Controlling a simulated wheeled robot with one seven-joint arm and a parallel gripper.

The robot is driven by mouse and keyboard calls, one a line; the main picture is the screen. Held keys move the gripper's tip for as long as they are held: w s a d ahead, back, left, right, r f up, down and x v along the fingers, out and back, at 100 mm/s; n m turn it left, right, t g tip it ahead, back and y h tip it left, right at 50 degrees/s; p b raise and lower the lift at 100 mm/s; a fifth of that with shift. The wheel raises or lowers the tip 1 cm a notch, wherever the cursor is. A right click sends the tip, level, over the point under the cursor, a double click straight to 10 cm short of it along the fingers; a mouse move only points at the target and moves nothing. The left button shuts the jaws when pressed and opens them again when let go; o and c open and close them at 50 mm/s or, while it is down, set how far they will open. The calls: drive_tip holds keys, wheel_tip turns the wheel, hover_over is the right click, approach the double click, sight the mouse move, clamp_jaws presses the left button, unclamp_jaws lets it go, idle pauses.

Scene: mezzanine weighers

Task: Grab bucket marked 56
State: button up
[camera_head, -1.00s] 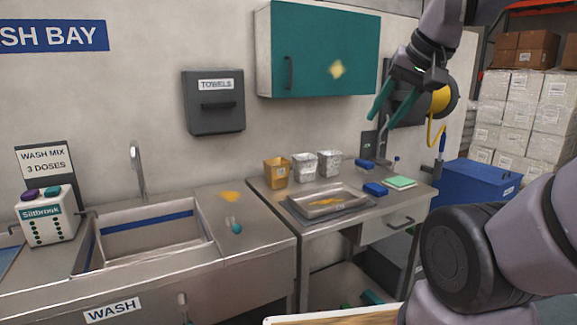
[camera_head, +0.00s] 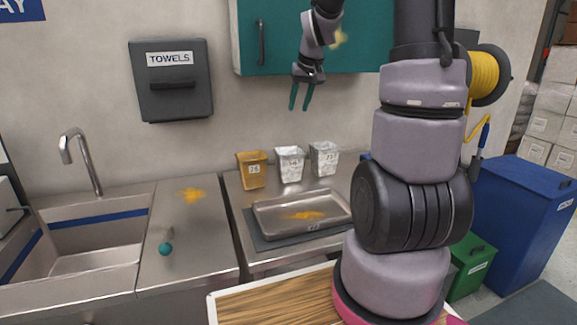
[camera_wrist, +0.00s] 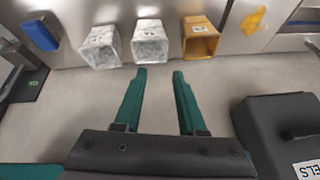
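Three small buckets stand in a row at the back of the steel bench. The yellow-orange bucket (camera_head: 252,173) is leftmost; its small label is hard to read and could be 26 or 56. Two mottled grey-white buckets, a middle one (camera_head: 289,166) and a right one (camera_head: 323,160), carry labels too small to read surely. In the wrist view the yellow bucket (camera_wrist: 200,42) is at right, the grey-white ones (camera_wrist: 150,43) to its left. My gripper (camera_head: 300,105) is open and empty, fingers down, above the buckets and apart from them. Its green fingers (camera_wrist: 159,74) show below the buckets in the wrist view.
A shallow steel tray (camera_head: 263,226) with a yellow smear lies before the buckets. A sink (camera_head: 95,215) is left, a towel dispenser (camera_head: 172,102) and teal cabinet (camera_head: 282,45) on the wall. A blue bin (camera_head: 520,205) stands right. My arm hides the bench's right end.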

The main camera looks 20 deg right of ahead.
drive_tip(key=n, duration=0.1)
hover_over(300, 159)
drive_tip(key=d, duration=0.2)
wheel_tip(300, 159, down, 14)
drive_tip(key=f, duration=0.1)
drive_tip(key=shift+g, duration=0.4)
drive_tip(key=x, duration=0.5)
drive_tip(key=shift+s+a+f, duration=0.1)
drive_tip(key=shift+f, duration=0.2)
drive_tip(key=shift+x, duration=2.9)
drive_tip(key=shift+d, duration=0.25)
clamp_jaws()
drive_tip(key=shift+r, duration=0.1)
